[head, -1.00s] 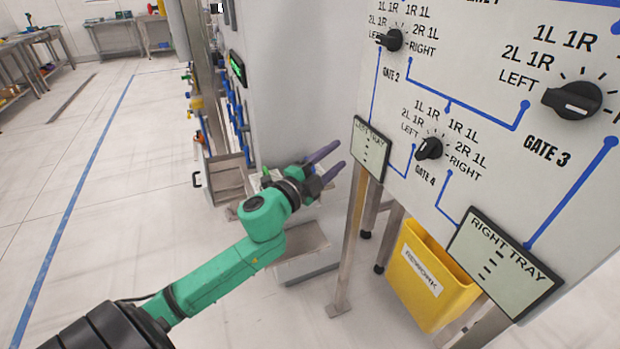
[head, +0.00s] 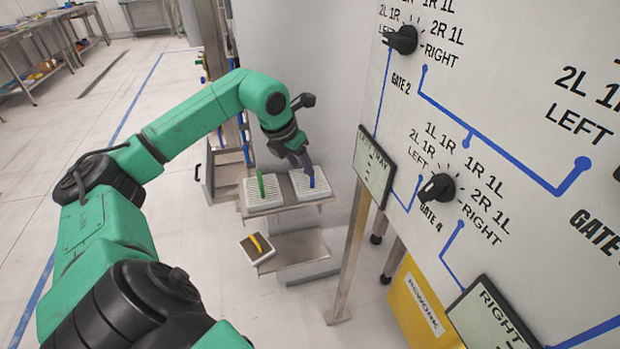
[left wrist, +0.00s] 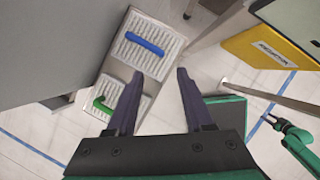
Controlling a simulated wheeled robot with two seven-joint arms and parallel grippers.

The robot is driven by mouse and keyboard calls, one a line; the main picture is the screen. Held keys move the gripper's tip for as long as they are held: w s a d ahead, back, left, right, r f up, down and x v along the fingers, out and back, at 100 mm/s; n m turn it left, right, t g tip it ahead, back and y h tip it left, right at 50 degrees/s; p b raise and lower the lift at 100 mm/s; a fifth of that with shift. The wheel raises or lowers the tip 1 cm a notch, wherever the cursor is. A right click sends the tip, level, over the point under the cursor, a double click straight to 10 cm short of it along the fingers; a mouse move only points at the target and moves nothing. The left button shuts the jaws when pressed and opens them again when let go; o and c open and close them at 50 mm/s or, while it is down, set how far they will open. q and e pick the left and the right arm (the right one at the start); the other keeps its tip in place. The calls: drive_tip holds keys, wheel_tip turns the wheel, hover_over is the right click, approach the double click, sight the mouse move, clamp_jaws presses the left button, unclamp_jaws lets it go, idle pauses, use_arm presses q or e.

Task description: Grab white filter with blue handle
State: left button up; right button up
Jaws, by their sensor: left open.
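The white filter with the blue handle (head: 304,190) lies on the right part of a metal shelf in the head view. In the left wrist view the white filter with the blue handle (left wrist: 130,60) shows whole, ahead of the fingertips and to their left. My left gripper (head: 303,166) points down above this filter in the head view. In the left wrist view my left gripper (left wrist: 160,75) has its two purple fingers apart with nothing between them. My right gripper is not in the head view; part of a green arm shows at the right of the left wrist view.
A white filter with a green handle (head: 257,197) lies left of the blue-handled one. A panel with knobs (head: 470,130) and a yellow rework bin (head: 420,308) stand to the right.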

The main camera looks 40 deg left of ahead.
sight(311, 179)
use_arm(q)
drive_tip(key=x, duration=0.3)
drive_tip(key=shift+w+r, duration=0.15)
drive_tip(key=shift+w, duration=0.05)
drive_tip(key=p+x, duration=0.1)
drive_tip(key=x, duration=0.3)
drive_tip(key=shift+w+d+f+p, duration=0.15)
drive_tip(key=shift+f+p, duration=0.1)
drive_tip(key=shift+p, duration=0.15)
drive_tip(key=shift+w+f, duration=0.1)
drive_tip(key=shift+f, duration=0.2)
clamp_jaws()
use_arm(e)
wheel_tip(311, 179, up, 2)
